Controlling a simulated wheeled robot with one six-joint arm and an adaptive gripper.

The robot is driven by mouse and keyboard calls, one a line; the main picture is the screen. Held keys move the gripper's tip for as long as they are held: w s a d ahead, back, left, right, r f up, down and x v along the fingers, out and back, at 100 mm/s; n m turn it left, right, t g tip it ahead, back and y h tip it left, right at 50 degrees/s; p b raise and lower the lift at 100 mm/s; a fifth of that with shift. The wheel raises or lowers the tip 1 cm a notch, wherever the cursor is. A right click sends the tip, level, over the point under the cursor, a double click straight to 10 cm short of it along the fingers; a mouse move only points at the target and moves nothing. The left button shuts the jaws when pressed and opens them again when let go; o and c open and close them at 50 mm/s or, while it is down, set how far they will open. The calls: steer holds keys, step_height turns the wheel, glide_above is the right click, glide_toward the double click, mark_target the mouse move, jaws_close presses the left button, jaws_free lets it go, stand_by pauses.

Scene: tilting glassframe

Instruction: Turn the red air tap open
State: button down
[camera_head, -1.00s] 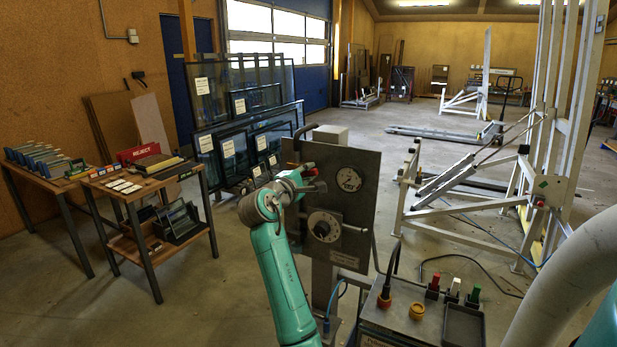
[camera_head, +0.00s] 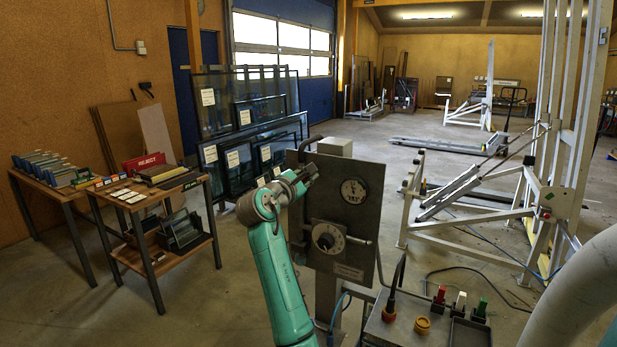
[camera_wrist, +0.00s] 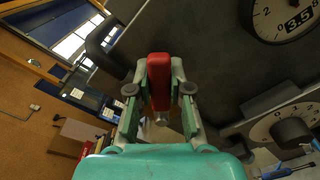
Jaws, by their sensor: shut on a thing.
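The red air tap (camera_wrist: 160,80) is an upright red handle at the middle of the wrist view. My gripper (camera_wrist: 160,72) has one finger on each side of it and is shut on it. In the head view my gripper (camera_head: 306,176) is at the upper left part of the grey metal control panel (camera_head: 340,262). The tap cannot be made out there, behind my fingers.
The panel carries a round gauge (camera_head: 353,190) and a dial with a black knob (camera_head: 326,239). A grey box (camera_head: 412,335) with coloured switches stands in front. A wooden table (camera_head: 150,196) is at left, a white frame (camera_head: 480,205) at right.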

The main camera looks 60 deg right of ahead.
stand_by(0.3)
steer(key=c, duration=1)
jaws_free()
steer(key=shift+c, duration=0.2)
steer(key=a, duration=1.2)
steer(key=shift+s, duration=0.45)
